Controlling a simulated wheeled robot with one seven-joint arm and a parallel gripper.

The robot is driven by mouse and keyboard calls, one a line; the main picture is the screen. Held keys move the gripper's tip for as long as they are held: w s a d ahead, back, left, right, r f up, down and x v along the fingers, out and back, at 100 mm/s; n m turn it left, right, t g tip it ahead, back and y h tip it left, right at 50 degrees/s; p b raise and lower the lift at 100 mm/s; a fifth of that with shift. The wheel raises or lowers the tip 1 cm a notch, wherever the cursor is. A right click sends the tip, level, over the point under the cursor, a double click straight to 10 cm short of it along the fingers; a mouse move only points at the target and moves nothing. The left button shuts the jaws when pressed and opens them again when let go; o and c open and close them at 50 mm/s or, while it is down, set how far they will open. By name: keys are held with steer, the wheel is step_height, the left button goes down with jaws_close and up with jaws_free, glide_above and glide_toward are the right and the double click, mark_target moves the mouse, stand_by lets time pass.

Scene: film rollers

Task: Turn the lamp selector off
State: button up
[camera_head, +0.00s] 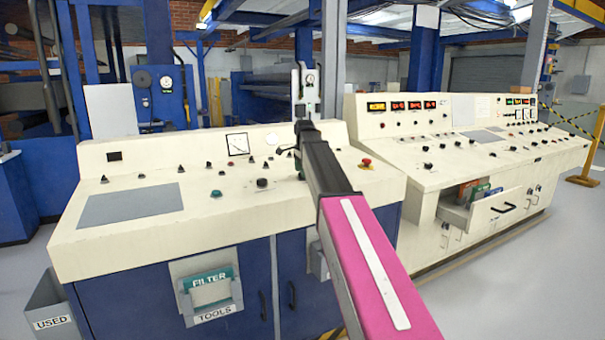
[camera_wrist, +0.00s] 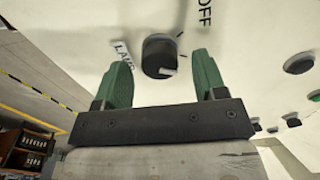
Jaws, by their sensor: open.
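The lamp selector is a round black knob (camera_wrist: 157,55) on the cream panel in the wrist view, with a "LAMP" label (camera_wrist: 122,50) to its left and an "OFF" label (camera_wrist: 204,13) above right. A pale mark on the knob is at its lower right, away from the "OFF" label. My gripper (camera_wrist: 160,68) has its two green fingers apart, one on each side of the knob. In the head view my arm reaches the left console (camera_head: 130,165), and the knob is hidden there.
A red button (camera_head: 366,162) stands right of my arm, and several black knobs and a green button (camera_head: 216,193) stand left of it. A second console (camera_head: 400,150) with an open drawer (camera_head: 500,210) is at the right. A grey bin (camera_head: 50,300) stands front left.

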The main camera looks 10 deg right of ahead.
steer(key=shift+f, duration=0.5)
steer(key=c, duration=0.9)
steer(key=shift+n, duration=0.3)
steer(key=n, duration=1.1)
steer(key=shift+n, duration=0.3)
